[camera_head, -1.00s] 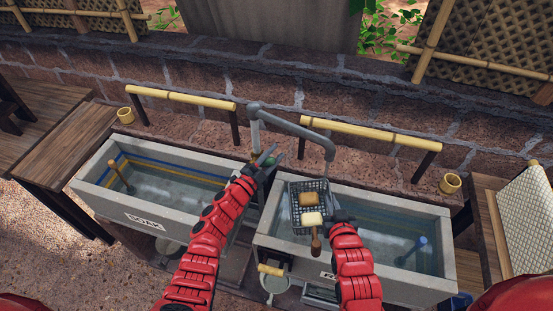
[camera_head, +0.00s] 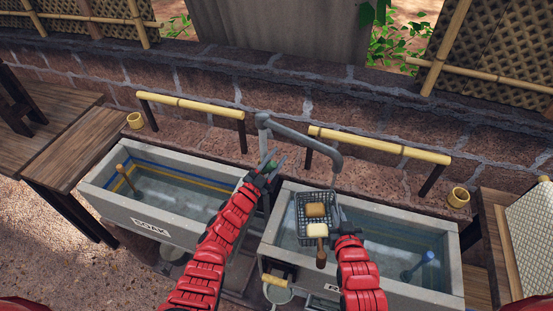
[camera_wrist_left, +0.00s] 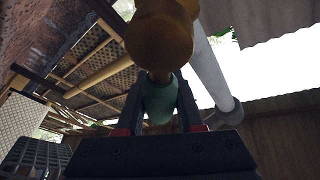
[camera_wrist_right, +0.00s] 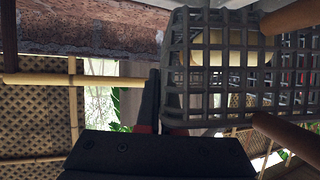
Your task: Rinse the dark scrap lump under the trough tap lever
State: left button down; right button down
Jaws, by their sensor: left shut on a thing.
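A grey mesh basket (camera_head: 328,198) with a wooden handle (camera_head: 321,253) is over the left part of the right trough (camera_head: 452,265). Inside lie a darker amber-brown lump (camera_head: 316,210) and a cream lump (camera_head: 317,230). The grey tap (camera_head: 300,137) arches above, its spout end just behind the basket; I see no clear stream. My left gripper (camera_head: 268,170) is shut on the green tap lever, whose grip (camera_wrist_left: 158,100) and orange-brown knob (camera_wrist_left: 160,40) show in the left wrist view. My right gripper (camera_head: 340,222) is at the basket's right side. Its finger is beside the mesh (camera_wrist_right: 220,110); its closure is unclear.
The left trough (camera_head: 150,222), labelled SOAK, holds water and a wooden-handled tool (camera_head: 125,175). A blue tool (camera_head: 425,258) is in the right trough. Bamboo rails (camera_head: 380,145) run behind.

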pick_arm(q)
jog(key=shift+f, duration=0.15)
jog(key=c, duration=0.5)
grip_release()
jog(key=shift+c, duration=0.2)
jog(key=shift+s, duration=0.1)
pick_arm(e)
notch_tip(320, 180, down, 4)
jog(key=b, duration=0.3)
jog(key=shift+r, duration=0.2)
jog(key=shift+f+b, duration=0.1)
jog(key=shift+b, duration=0.3)
pick_arm(q)
jog(key=v, duration=1.1)
jog(key=shift+s+a, duration=0.3)
jog(key=shift+s, duration=0.1)
